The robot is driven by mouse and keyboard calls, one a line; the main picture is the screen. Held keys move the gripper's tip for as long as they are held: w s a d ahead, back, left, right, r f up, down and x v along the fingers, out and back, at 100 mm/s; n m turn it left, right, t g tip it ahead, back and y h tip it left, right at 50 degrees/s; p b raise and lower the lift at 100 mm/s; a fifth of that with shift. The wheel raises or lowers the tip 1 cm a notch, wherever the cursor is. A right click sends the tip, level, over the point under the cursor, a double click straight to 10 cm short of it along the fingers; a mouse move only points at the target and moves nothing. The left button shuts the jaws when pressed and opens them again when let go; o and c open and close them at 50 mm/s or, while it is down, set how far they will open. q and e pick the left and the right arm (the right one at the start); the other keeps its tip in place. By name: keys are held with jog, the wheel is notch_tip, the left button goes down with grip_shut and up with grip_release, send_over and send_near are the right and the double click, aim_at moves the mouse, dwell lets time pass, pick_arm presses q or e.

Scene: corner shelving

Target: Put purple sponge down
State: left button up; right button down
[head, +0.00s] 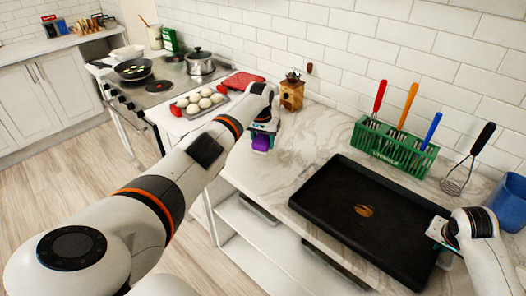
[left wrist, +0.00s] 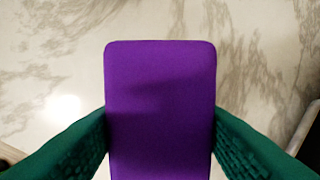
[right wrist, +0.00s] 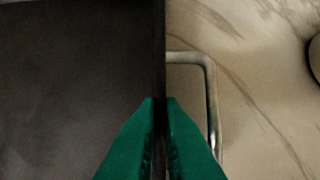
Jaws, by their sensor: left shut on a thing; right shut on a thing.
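The purple sponge (head: 262,142) is over the marble counter, left of the black tray. It also fills the middle of the left wrist view (left wrist: 160,110). My left gripper (head: 262,136) is shut on the sponge, with a green finger pressed on each side. I cannot tell whether the sponge touches the counter. The black tray (head: 335,190) lies on the counter with a brown stain in its middle. My right gripper (right wrist: 159,125) is shut on the tray's right edge, beside its metal handle (right wrist: 212,100).
A green rack (head: 396,147) with colored-handled utensils stands behind the tray, with a whisk (head: 465,165) and a blue cup (head: 508,203) to its right. A wooden grinder (head: 291,94) stands behind the sponge. Bare marble (head: 300,150) lies between sponge and tray. The stove is at far left.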

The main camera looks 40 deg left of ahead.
aim_at(263, 157)
pick_arm(q)
jog(key=shift+f, duration=2.2)
jog(key=o, duration=0.9)
jog(key=shift+r, duration=0.15)
jog(key=r, duration=0.4)
jog(key=s+r, duration=0.1)
jog(key=r, duration=0.6)
jog(key=shift+s+d+r, duration=0.3)
jog(key=shift+s+r, duration=0.05)
jog(key=shift+s, duration=0.05)
jog(key=shift+o, duration=0.3)
